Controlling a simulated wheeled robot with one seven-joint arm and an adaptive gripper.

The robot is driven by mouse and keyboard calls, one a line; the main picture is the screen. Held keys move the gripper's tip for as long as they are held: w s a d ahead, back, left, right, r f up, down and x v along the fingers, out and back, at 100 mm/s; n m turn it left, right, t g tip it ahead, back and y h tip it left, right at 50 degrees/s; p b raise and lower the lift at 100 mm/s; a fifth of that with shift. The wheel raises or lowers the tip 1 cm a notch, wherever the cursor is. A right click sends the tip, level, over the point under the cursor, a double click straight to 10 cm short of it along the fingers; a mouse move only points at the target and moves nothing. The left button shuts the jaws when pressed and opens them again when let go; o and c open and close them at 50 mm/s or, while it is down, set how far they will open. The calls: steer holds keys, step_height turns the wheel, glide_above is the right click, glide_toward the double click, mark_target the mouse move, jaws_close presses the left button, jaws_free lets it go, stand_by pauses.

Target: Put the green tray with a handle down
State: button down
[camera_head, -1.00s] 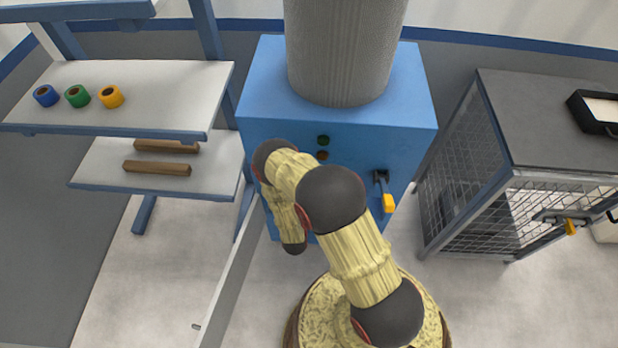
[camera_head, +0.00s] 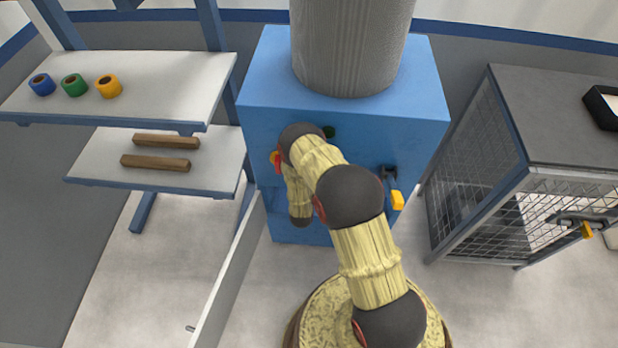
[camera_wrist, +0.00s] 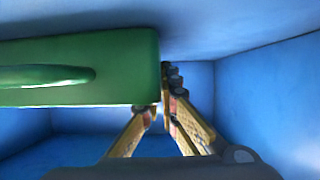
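In the wrist view the green tray (camera_wrist: 120,62) fills the left side, with its rounded green handle (camera_wrist: 45,76) at the far left. My gripper (camera_wrist: 163,103) is at the tray's right edge. One finger runs up behind the green wall, which hides its tip. The other finger lies along the right side of that edge, and the fingers look shut on it. Blue walls stand around the tray and gripper. In the head view the tray and the gripper's fingers are hidden behind my arm, which reaches to the blue cabinet's front.
The blue cabinet (camera_head: 266,80) carries a grey ribbed cylinder (camera_head: 350,40) and a yellow-handled latch (camera_head: 396,199). White shelves (camera_head: 170,75) at left hold coloured rings (camera_head: 75,84) and brown bars (camera_head: 156,162). A mesh cage (camera_head: 475,180) with a grey top stands at right.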

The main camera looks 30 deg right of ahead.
steer(key=shift+r, duration=0.1)
steer(key=c, duration=2.1)
jaws_free()
steer(key=shift+o, duration=0.3)
steer(key=shift+s+a, duration=0.1)
steer(key=p+v, duration=0.4)
steer(key=v, duration=0.7)
steer(key=shift+s+a+r, duration=0.15)
steer(key=shift+s+a, duration=0.05)
steer(key=shift+s, duration=0.05)
